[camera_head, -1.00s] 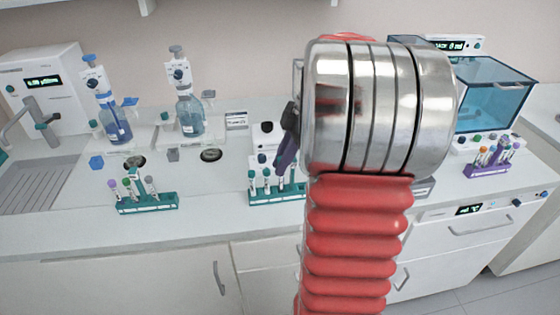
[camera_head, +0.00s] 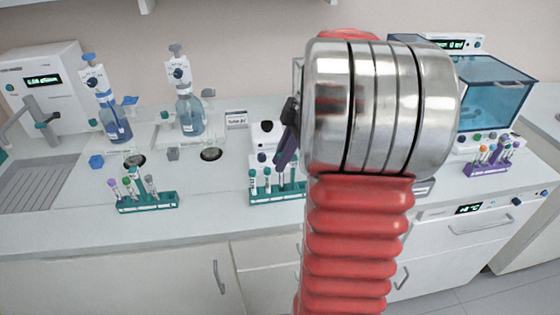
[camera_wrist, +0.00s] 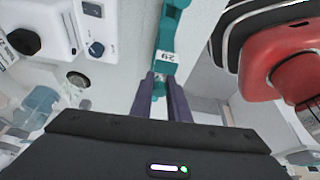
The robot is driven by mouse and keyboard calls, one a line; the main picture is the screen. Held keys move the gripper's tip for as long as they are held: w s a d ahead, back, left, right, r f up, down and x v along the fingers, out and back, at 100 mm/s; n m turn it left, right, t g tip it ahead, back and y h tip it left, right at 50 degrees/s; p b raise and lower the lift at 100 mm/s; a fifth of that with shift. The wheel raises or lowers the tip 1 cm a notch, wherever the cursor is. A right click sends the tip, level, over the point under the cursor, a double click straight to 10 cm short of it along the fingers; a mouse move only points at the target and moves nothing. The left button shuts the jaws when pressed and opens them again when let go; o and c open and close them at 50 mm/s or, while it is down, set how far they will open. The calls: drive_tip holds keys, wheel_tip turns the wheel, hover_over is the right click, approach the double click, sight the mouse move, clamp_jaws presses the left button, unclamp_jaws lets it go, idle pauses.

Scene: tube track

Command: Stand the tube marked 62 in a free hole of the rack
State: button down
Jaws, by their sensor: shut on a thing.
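In the wrist view a white label reading 62, upside down, shows on the tube (camera_wrist: 165,57) at my fingertips. My gripper (camera_wrist: 159,80) has its two dark purple fingers shut on this tube. In the head view my gripper (camera_head: 281,168) is just above the middle teal rack (camera_head: 262,200), and my arm hides the rack's right part. The held tube cannot be made out clearly there. Teal-capped tubes stand in the left part of that rack. Whether the held tube is in a hole or above it cannot be told.
A second teal rack (camera_head: 150,207) on the left holds several capped tubes. A purple rack (camera_head: 486,170) with several tubes stands at the right. Two blue bottles (camera_head: 116,125) with dispensers stand behind. The bench between the two teal racks is clear.

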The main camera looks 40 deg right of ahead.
drive_tip(key=shift+r, duration=0.15)
drive_tip(key=c, duration=1.6)
unclamp_jaws()
drive_tip(key=shift+s, duration=0.1)
drive_tip(key=v, duration=1.3)
drive_tip(key=shift+d+r, duration=0.2)
drive_tip(key=shift+r, duration=0.05)
